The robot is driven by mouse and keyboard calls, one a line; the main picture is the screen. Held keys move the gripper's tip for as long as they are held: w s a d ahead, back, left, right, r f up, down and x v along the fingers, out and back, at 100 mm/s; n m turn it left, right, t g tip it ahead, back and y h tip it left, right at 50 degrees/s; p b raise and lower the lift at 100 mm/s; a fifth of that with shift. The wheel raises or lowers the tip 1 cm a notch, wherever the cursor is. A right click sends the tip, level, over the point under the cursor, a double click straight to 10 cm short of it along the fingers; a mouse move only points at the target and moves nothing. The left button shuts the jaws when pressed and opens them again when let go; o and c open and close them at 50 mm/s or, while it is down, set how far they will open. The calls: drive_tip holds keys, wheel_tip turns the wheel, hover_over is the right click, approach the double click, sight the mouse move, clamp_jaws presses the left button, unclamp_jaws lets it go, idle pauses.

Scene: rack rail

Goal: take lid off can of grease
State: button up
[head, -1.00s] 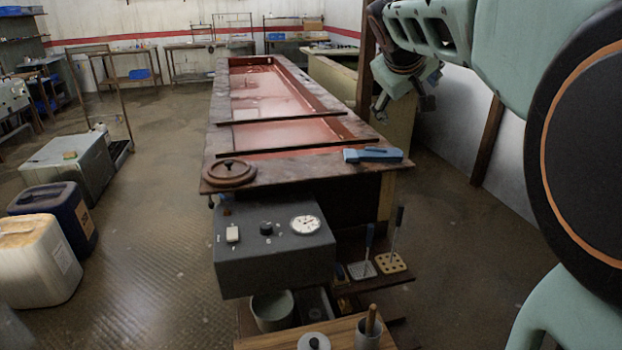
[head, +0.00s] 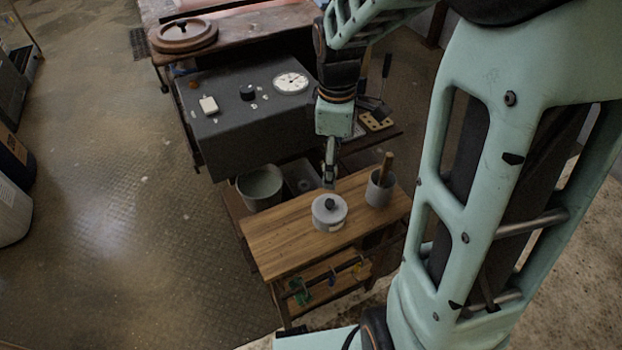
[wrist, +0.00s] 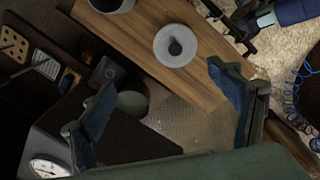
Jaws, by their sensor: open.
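The can of grease (head: 329,217) is a short, light grey round can standing upright on a small wooden bench. Its lid (head: 320,205), with a dark round knob (head: 329,203), sits on top. In the wrist view the lid (wrist: 168,55) and its knob (wrist: 176,47) are seen from above, beyond the fingertips. My gripper (head: 329,182) points down above and just behind the can in the head view, apart from it. In the wrist view my gripper (wrist: 163,76) has its two blue-padded fingers spread wide with nothing between them.
A grey cup (head: 380,191) with an upright wooden handle stands right of the can on the wooden bench (head: 275,237). A grey bucket (head: 260,187) and a grey box with a dial (head: 250,110) stand behind. The bench's left part is clear.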

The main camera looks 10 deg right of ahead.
wheel_tip(320, 180, down, 2)
drive_tip(key=s+a, duration=0.1)
drive_tip(key=s, duration=0.1)
drive_tip(key=b, duration=0.2)
hover_over(328, 203)
drive_tip(key=shift+n+g, duration=0.3)
drive_tip(key=f, duration=0.5)
drive_tip(key=shift+w+a+f, duration=0.15)
drive_tip(key=shift+a, duration=0.05)
drive_tip(key=shift+d+f+b, duration=0.2)
drive_tip(key=shift+f+b, duration=0.6)
drive_tip(key=shift+f, duration=2.1)
drive_tip(key=shift+c, duration=0.5)
drive_tip(key=c, duration=1.6)
drive_tip(key=shift+c, duration=0.4)
